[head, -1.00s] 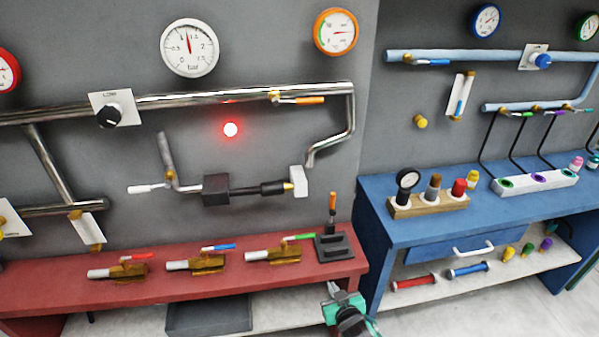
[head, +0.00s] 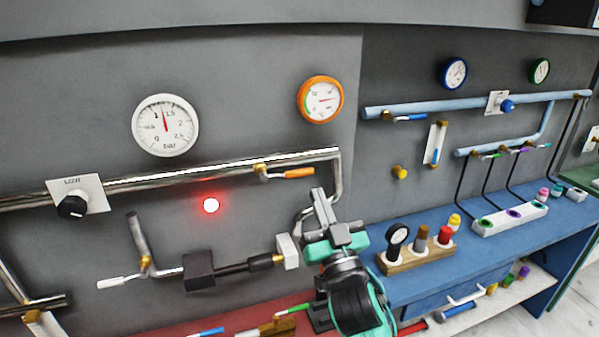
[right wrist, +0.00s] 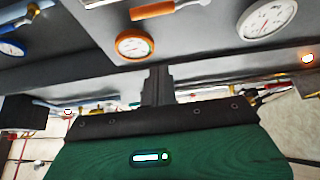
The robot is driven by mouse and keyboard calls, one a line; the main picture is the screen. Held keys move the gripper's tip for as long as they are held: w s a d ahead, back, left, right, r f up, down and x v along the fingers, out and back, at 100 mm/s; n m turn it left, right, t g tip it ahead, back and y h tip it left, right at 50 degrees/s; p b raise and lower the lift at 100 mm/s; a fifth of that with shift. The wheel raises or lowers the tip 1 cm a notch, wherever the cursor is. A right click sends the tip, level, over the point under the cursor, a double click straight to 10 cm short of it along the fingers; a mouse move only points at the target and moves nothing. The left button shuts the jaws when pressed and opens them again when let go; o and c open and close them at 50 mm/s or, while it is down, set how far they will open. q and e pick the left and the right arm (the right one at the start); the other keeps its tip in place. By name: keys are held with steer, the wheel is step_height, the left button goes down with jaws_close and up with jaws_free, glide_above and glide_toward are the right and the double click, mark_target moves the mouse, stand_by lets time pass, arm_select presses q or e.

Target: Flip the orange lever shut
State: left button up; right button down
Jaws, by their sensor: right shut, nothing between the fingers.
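The orange lever (head: 290,173) sits on a brass valve on the upper chrome pipe (head: 200,177). It points right, roughly along the pipe and just below it. It also shows at the top of the right wrist view (right wrist: 165,9). My right gripper (head: 320,199) is shut and empty, pointing up, a little below and to the right of the lever in the head view. In the right wrist view its closed fingers (right wrist: 157,85) point toward the wall, apart from the lever. My left gripper is out of view.
An orange-rimmed gauge (head: 320,99) and a white gauge (head: 165,125) hang above the pipe. A red lamp (head: 211,205) glows below it. A white block (head: 287,251) stands left of my gripper. The blue bench (head: 420,285) holds a wooden rack (head: 417,258).

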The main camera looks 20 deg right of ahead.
step_height(320, 180, up, 5)
steer(key=p, duration=0.5)
glide_above(304, 175)
steer(key=s, duration=0.3)
steer(key=shift+w+a+f+p, duration=0.1)
steer(key=shift+w+a+f, duration=0.1)
steer(key=shift+f, duration=0.45)
steer(key=shift+w+a+f+p, duration=0.1)
steer(key=shift+w+f+p, duration=0.1)
steer(key=shift+f, duration=0.5)
steer(key=shift+w+a+f+p, duration=0.1)
steer(key=shift+w+f, duration=0.1)
steer(key=shift+f, duration=0.45)
steer(key=shift+d, duration=0.1)
